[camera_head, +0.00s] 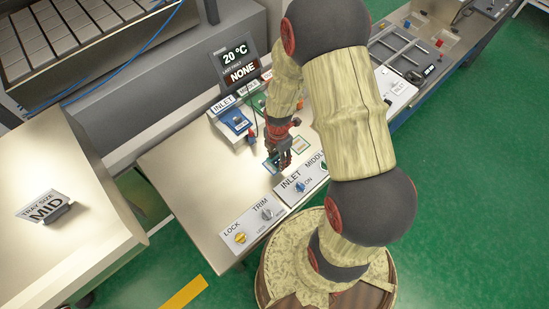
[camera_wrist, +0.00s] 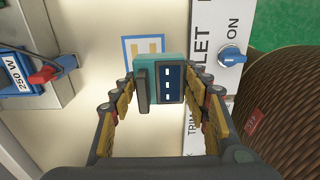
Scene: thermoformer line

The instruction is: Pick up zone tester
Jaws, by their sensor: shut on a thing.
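The zone tester (camera_wrist: 170,84) is a small teal block with a dark display face showing white dashes. In the wrist view it sits between the two fingers of my gripper (camera_wrist: 162,92), which is shut on it. In the head view my gripper (camera_head: 279,152) points down at the tabletop, and the tester shows only as a small teal patch (camera_head: 270,164), mostly hidden by the fingers. I cannot tell whether the tester touches the table.
A blue-framed marking (camera_wrist: 146,45) lies beside the tester. The INLET switch panel (camera_head: 297,186) is close on the right, with a blue knob (camera_wrist: 232,57). A blue INLET socket box (camera_head: 235,122) with a red plug stands left. The LOCK/TRIM panel (camera_head: 254,226) is nearer the front.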

